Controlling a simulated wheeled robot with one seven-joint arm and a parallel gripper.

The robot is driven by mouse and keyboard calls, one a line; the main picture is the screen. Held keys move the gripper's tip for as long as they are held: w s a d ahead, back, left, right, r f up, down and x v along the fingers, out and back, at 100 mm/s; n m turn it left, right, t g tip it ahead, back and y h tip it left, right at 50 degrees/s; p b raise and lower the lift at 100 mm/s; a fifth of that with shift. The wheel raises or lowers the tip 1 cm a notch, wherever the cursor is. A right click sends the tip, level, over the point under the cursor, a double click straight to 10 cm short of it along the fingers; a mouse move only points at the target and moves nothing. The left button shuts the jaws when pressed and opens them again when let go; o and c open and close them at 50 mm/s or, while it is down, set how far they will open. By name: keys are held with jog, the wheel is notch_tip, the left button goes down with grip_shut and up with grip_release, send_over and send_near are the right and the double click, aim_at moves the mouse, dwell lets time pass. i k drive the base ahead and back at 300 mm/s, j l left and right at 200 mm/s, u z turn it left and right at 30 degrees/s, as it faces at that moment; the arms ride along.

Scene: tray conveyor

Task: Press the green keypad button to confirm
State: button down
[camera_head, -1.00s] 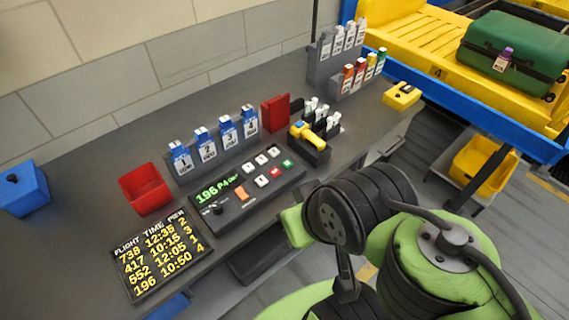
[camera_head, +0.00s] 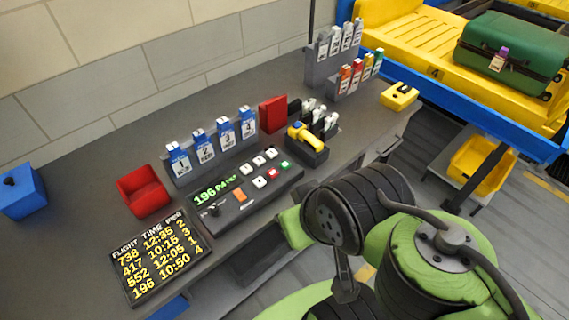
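The keypad console (camera_head: 239,214) lies on the grey desk, with a lit green display (camera_head: 214,189) that begins with 196. Its buttons are several white ones, a red one (camera_head: 273,174), an orange switch (camera_head: 240,195) and the green button (camera_head: 285,164) at the right end. Nothing covers the green button. My green and black arm stands at the lower right, in front of the desk. My gripper's fingers are not visible.
A flight board (camera_head: 160,256) lies left of the console. A red bin (camera_head: 143,191), blue numbered tags (camera_head: 212,143), a yellow scanner (camera_head: 304,136) in its holder and a red block (camera_head: 272,114) surround it. A green suitcase (camera_head: 512,52) lies on the yellow conveyor.

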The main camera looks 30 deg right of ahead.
aim_at(284, 165)
jog(key=i+l+u, duration=0.1)
jog(key=u, duration=0.25)
jog(key=l+u, duration=0.45)
jog(key=u, duration=0.2)
jog(key=i+l, duration=0.05)
